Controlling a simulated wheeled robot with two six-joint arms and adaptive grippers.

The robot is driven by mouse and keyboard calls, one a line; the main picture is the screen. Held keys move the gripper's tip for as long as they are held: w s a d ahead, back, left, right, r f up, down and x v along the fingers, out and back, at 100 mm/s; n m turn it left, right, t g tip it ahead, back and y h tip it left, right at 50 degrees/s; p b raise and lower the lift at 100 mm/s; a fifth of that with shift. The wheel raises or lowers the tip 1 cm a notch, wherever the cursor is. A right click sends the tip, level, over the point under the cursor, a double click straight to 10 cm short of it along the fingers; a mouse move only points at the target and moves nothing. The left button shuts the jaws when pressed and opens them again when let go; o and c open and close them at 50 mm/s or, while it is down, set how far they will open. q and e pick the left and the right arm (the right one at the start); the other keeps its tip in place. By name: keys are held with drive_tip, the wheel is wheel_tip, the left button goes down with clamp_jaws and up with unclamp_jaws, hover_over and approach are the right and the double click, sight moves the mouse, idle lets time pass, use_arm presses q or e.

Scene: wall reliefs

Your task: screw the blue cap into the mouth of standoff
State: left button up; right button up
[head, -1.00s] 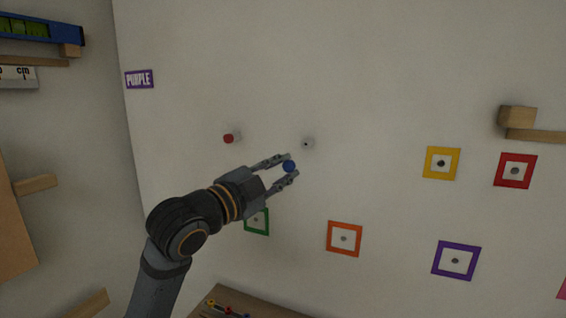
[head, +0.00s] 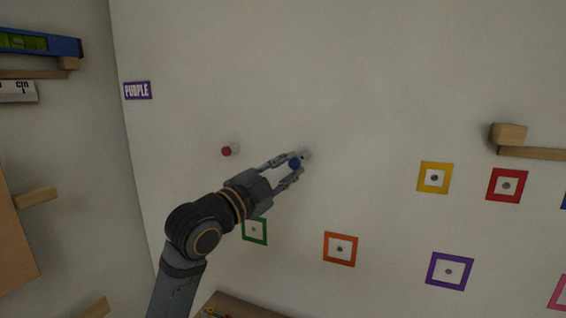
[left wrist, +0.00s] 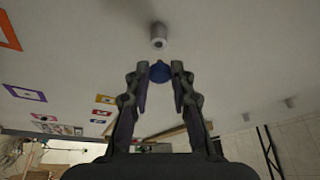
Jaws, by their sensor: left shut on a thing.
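My left gripper (head: 293,171) is shut on the blue cap (head: 295,163), which sits between its fingertips near the wall. The blue cap also shows in the left wrist view (left wrist: 160,72), held between the two fingers. The standoff (head: 306,154) is a small pale cylinder on the wall, partly hidden behind the cap and fingers in the head view. In the left wrist view the standoff (left wrist: 159,36) shows its dark mouth, just beyond the cap with a small gap. My right gripper is in neither view.
A red cap (head: 227,151) on another standoff is to the left. Green (head: 255,230), orange (head: 340,249), purple (head: 449,271), yellow (head: 435,178) and red (head: 507,185) frames are on the wall. A wooden bracket (head: 508,135) juts out at right. The upper wall is clear.

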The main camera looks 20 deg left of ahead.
sight(291, 166)
use_arm(q)
drive_tip(key=shift+w, duration=0.85)
drive_tip(key=shift+p, duration=0.4)
idle(0.8)
drive_tip(key=shift+w+p, duration=0.45)
drive_tip(key=shift+w, duration=0.2)
drive_tip(key=o, duration=0.9)
drive_tip(key=shift+w, duration=0.1)
